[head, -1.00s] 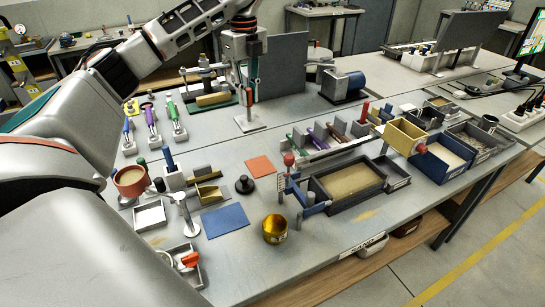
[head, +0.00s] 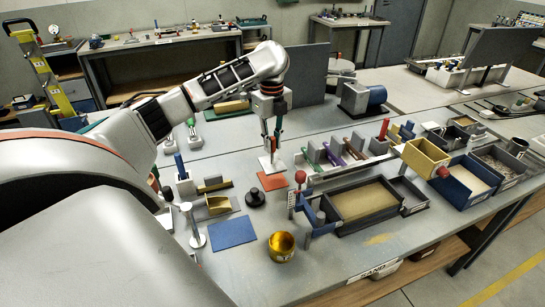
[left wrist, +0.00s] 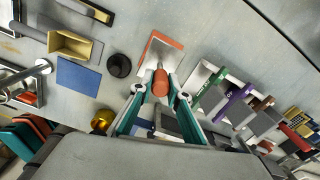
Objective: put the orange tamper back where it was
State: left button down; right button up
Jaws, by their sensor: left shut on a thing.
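My left gripper (head: 271,140) points down and is shut on the orange tamper (head: 272,163), whose pale flat plate hangs below the fingers. In the left wrist view the tamper's orange handle (left wrist: 160,84) sits between the fingertips. The plate overlaps part of an orange mat (left wrist: 172,42) in that view. In the head view the orange mat (head: 272,181) lies on the bench just below the plate; I cannot tell whether they touch. My right gripper is not in view.
A black round knob (head: 255,197), a blue mat (head: 232,232) and a gold cup (head: 281,246) are nearby. A rack with green and purple handled tools (head: 352,151) stands to the right. A sand tray (head: 340,222) is in front of it.

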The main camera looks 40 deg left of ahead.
aim_at(272, 163)
pick_arm(q)
jog(key=shift+f, duration=2.85)
jog(key=shift+f, duration=0.15)
jog(key=c, duration=1.9)
grip_release()
notch_tip(272, 163, up, 12)
jog(key=shift+r, duration=0.15)
